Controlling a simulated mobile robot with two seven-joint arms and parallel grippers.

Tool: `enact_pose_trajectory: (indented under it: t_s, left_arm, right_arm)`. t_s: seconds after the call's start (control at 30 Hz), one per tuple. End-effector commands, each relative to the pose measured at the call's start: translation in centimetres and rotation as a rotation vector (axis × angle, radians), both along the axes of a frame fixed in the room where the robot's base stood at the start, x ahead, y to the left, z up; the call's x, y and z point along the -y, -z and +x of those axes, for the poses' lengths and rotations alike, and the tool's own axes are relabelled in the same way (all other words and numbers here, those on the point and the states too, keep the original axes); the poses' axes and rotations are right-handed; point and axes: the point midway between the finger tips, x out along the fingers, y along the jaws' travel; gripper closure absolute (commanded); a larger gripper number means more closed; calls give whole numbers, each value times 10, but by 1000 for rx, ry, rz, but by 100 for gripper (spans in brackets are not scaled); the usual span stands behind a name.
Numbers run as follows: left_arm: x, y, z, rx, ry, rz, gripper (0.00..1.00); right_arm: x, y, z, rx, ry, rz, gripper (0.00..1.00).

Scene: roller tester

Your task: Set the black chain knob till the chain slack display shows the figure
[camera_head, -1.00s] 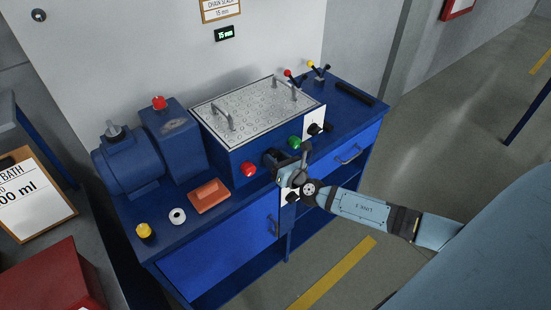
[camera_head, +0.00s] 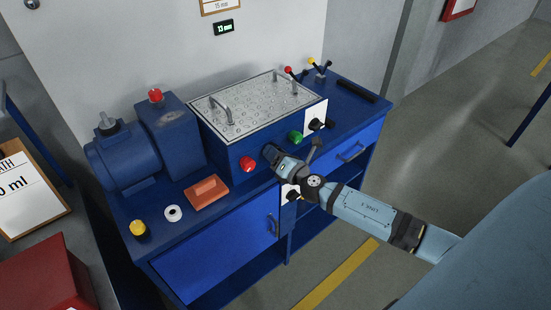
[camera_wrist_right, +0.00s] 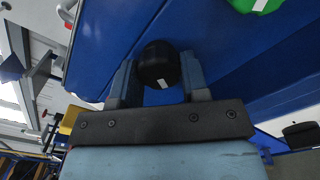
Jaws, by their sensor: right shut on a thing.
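The black chain knob (camera_wrist_right: 160,66), with a white mark on its face, is on the blue front of the tester. My right gripper (camera_wrist_right: 159,82) is shut on it, one finger on each side in the right wrist view. In the head view, the right gripper (camera_head: 271,153) is at the front of the tester, between the red and green buttons, and mostly hides the knob. The small chain slack display (camera_head: 223,27) on the wall seems to read 13 mm. The card (camera_head: 220,5) above it shows 15 mm, its top cut off. My left gripper is not in view.
A red button (camera_head: 248,164) and a green button (camera_head: 296,137) flank the gripper. Other black knobs sit on white plates, one at right (camera_head: 316,124) and one below (camera_head: 292,195). Open floor is at right.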

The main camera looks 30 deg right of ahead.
Motion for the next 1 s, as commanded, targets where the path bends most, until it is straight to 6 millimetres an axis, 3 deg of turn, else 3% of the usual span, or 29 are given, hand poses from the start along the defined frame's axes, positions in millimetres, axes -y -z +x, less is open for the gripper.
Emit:
enact_pose_trajectory:
  t_s: [0.6, 1.0]
  left_arm:
    - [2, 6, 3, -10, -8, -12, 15]
    - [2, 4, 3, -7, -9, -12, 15]
  right_arm:
    - [-1, -2, 0, -42, 1, 545, 82]
    - [-1, -3, 0, -56, 0, 719, 82]
